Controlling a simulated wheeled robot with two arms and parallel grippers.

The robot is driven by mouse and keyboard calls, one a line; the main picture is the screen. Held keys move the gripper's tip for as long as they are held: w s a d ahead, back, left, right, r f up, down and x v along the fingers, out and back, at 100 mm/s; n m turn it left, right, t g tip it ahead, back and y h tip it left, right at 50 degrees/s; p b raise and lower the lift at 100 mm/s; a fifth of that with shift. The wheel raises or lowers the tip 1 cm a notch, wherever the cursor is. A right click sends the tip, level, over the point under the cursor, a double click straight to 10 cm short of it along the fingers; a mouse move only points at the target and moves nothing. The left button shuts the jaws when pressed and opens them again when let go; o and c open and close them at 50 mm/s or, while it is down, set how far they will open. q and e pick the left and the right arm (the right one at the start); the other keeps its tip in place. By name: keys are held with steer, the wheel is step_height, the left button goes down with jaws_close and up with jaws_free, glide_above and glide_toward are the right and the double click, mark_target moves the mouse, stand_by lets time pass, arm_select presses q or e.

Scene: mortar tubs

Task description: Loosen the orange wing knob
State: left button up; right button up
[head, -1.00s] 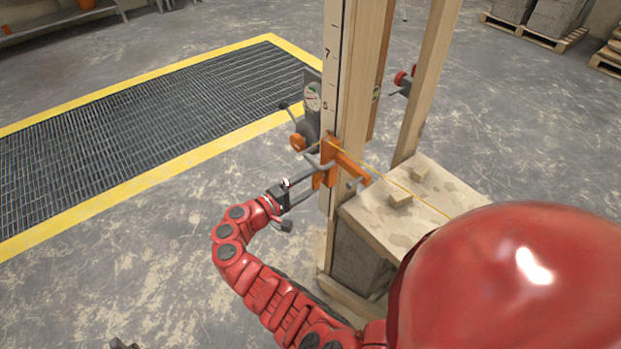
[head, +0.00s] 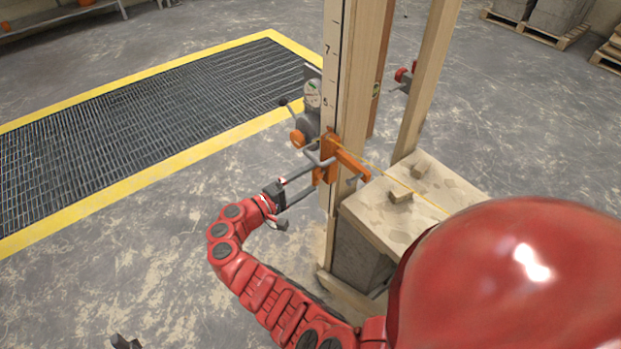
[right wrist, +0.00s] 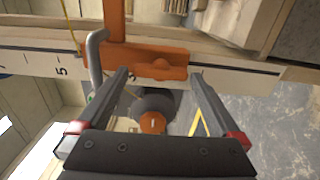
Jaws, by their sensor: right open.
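An orange clamp (head: 328,172) sits on the upright wooden post with the number scale. In the right wrist view an orange winged knob (right wrist: 160,69) shows on the face of the clamp block. My right gripper (head: 316,176) is open and empty, reaching toward the clamp from the left. In the right wrist view its fingertips lie either side of the winged knob, apart from each other; whether they touch the clamp I cannot tell. In the head view the fingers partly cover the knob area. A dark part at the bottom-left edge may be my left gripper (head: 124,343).
A grey bent bar (right wrist: 95,58) stands out beside the clamp, close to one finger. A grey device with a dial (head: 312,95) and a round orange knob (head: 297,138) is behind. A yellow line runs over the mortar-smeared board (head: 380,225). The left floor is open around the grate (head: 150,120).

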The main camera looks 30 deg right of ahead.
steer(key=s+a+b, duration=0.1)
steer(key=a+b, duration=0.1)
steer(key=a, duration=1.4)
steer(key=shift+s, duration=0.15)
